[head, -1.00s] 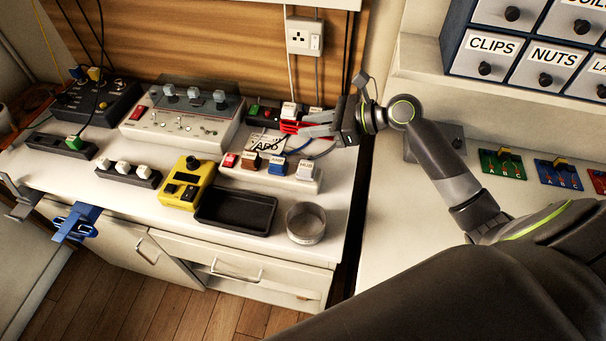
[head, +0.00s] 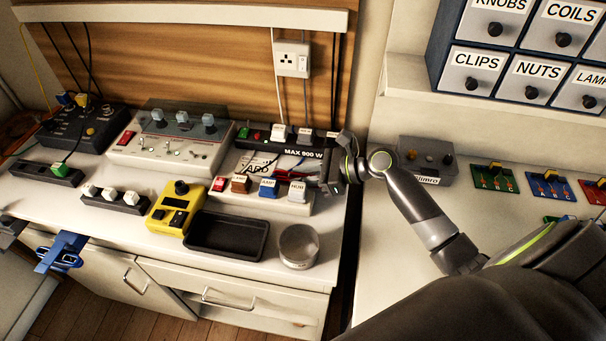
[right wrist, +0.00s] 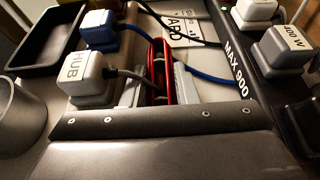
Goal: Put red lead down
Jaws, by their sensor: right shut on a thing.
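The red lead (right wrist: 162,68) is a looped red cable between my right gripper's fingers in the right wrist view. My right gripper (right wrist: 157,88) is shut on it. In the head view my right gripper (head: 318,178) is low over the bench, between the front strip of plugs and the back strip marked MAX 900 W (head: 302,152). Only a little of the red lead shows there, behind the white HUB plug (head: 297,190). I cannot tell whether the lead touches the bench top.
The HUB plug (right wrist: 88,78) and blue plug (right wrist: 101,32) stand close beside the fingers. Blue and dark cords run nearby. A black tray (head: 228,236), a round tin (head: 298,246) and a yellow meter (head: 178,208) stand in front. A grey box (head: 428,160) is at the right.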

